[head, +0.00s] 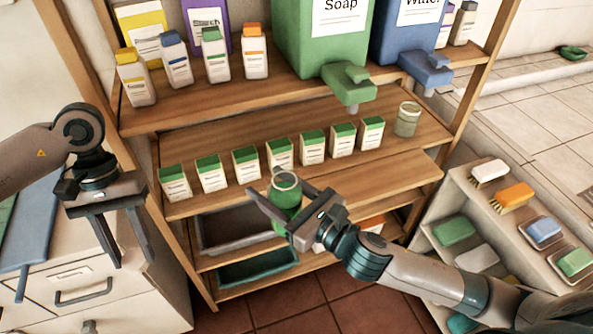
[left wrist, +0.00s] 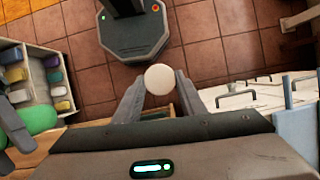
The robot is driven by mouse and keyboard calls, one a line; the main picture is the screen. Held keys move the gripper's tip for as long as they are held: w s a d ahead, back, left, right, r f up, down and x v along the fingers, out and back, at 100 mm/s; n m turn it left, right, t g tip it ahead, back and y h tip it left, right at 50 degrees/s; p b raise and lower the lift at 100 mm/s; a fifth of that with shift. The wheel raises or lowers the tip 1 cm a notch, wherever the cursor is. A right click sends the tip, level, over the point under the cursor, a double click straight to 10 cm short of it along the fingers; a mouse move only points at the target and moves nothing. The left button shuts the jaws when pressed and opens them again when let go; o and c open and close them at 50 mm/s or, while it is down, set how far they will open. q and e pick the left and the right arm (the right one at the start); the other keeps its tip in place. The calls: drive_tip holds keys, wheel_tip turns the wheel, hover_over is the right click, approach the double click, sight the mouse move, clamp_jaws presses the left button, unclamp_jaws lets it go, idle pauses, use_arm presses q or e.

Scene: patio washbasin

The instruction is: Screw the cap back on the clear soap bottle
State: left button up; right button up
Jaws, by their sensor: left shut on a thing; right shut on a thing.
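The clear soap bottle (head: 284,190) holds green liquid and shows an open round mouth at its top. My right gripper (head: 283,212) is shut around it and holds it roughly upright in front of the shelves. My left gripper (head: 122,240) points downward at the left, well apart from the bottle. In the left wrist view, a round white cap (left wrist: 159,79) sits between the tips of my left gripper (left wrist: 158,88). In the head view I cannot make out the cap.
A wooden rack (head: 300,115) carries small bottles, a row of green-topped cartons, a green soap dispenser (head: 318,50) and a blue dispenser (head: 405,35). A glass (head: 407,120) stands at the shelf's right. Drawers (head: 85,290) are below my left gripper; a soap stand (head: 500,225) is at right.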

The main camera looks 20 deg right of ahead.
drive_tip(key=shift+s+a+f+n+g+y, duration=0.2)
drive_tip(key=shift+a+n+g+y, duration=0.25)
drive_tip(key=shift+a, duration=0.35)
drive_tip(key=shift+s+a+f+n+g+y, duration=0.1)
drive_tip(key=shift+a+f+n+g+y, duration=0.2)
drive_tip(key=shift+a+y, duration=0.35)
drive_tip(key=shift+a, duration=0.1)
use_arm(q)
drive_tip(key=shift+w+d+r, duration=0.25)
drive_tip(key=shift+d, duration=0.25)
drive_tip(key=w+d+r+n+h, duration=0.1)
drive_tip(key=w+d+r+n, duration=0.15)
drive_tip(key=d, duration=0.35)
drive_tip(key=w+d+r+n+h, duration=0.1)
drive_tip(key=d+r+n, duration=0.15)
drive_tip(key=d, duration=0.25)
wheel_tip(320, 180, up, 10)
drive_tip(key=n+t+h, duration=0.1)
drive_tip(key=n, duration=0.3)
hover_over(275, 179)
drive_tip(key=w+a, duration=0.1)
drive_tip(key=shift+w+a+r, duration=0.15)
drive_tip(key=shift+r, duration=0.05)
use_arm(e)
drive_tip(key=shift+r, duration=0.1)
use_arm(q)
drive_tip(key=shift+f, duration=0.15)
drive_tip(key=shift+f, duration=1.85)
drive_tip(key=shift+f, duration=0.1)
